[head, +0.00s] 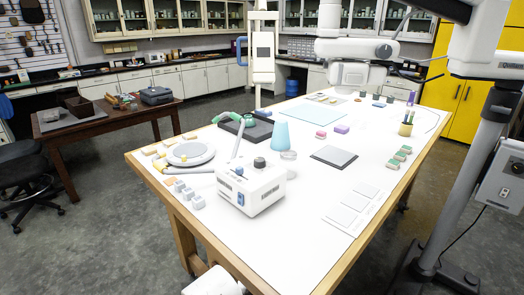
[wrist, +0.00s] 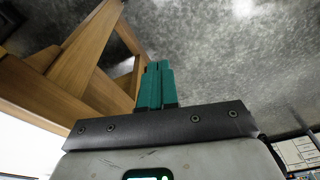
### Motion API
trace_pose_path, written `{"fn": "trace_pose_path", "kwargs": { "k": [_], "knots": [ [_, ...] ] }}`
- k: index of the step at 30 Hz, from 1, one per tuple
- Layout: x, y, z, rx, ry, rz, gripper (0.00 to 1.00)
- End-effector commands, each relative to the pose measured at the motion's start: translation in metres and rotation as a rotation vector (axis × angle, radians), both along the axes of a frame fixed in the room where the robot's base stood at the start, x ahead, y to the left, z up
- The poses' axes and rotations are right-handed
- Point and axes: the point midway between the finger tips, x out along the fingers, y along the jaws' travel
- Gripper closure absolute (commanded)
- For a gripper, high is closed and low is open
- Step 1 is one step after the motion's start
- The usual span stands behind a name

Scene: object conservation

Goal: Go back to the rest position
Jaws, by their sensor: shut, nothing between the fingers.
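My gripper (wrist: 158,68) shows in the wrist view with its two teal fingers together and nothing between them. It is beside the wooden frame and legs (wrist: 85,50) of the worktable, with the grey concrete floor (wrist: 230,50) beyond the fingertips. A white part of my arm (head: 214,282) shows at the bottom of the head view, close to the table's near end. The gripper fingers cannot be seen in the head view.
The white-topped worktable (head: 290,225) holds a white box device (head: 250,188), a blue cone (head: 280,136), a round grey plate (head: 190,153) and a dark square pad (head: 334,156). A dark wooden table (head: 105,115) and a black stool (head: 25,175) stand at left. Floor between is clear.

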Motion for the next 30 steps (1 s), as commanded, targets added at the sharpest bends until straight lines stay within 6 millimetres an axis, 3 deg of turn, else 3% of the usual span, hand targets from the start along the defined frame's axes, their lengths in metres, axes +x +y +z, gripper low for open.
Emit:
{"fn": "trace_pose_path", "kwargs": {
  "k": [1, 8, 12, 18, 24, 30],
  "knots": [
    [-0.006, -0.032, -0.016, 0.011, 0.019, -0.045, 1.0],
    [-0.048, -0.166, -0.06, 0.044, 0.056, -0.25, 1.0],
    [-0.092, -0.244, -0.074, 0.039, 0.066, -0.383, 1.0],
    [-0.17, -0.337, -0.076, 0.003, 0.069, -0.559, 1.0],
    [-0.224, -0.383, -0.066, -0.039, 0.066, -0.658, 1.0],
    [-0.237, -0.393, -0.063, -0.05, 0.066, -0.679, 1.0]
  ]
}}
